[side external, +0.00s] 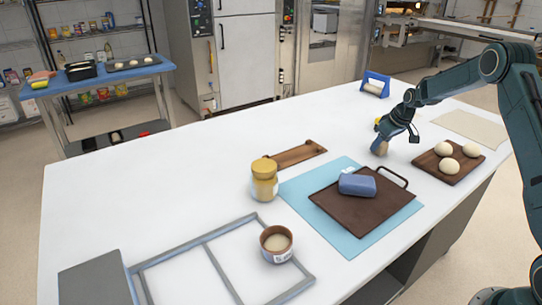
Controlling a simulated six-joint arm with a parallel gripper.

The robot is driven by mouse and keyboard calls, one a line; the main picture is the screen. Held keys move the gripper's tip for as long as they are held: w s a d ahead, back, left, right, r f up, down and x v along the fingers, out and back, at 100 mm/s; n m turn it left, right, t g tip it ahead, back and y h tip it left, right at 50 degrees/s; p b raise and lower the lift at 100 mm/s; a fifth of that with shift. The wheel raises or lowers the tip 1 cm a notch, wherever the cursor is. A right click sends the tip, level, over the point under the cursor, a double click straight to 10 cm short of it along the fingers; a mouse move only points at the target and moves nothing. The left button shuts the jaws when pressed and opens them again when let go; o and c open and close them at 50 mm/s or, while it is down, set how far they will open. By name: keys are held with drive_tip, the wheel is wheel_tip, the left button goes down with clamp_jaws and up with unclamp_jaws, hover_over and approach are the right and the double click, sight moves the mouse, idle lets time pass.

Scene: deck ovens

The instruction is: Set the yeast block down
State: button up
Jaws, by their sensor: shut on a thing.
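A dough board (461,170), yellow-lidded jar (264,180), cup (276,244), grey frame (207,238) and blue stand (376,84) surround clear white table (230,140).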

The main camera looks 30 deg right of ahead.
drive_tip(key=shift+f, duration=0.15)
drive_tip(key=o, duration=1)
drive_tip(key=shift+v, duration=0.85)
drive_tip(key=v, duration=1)
drive_tip(key=shift+s+r, duration=0.1)
drive_tip(key=shift+r, duration=0.2)
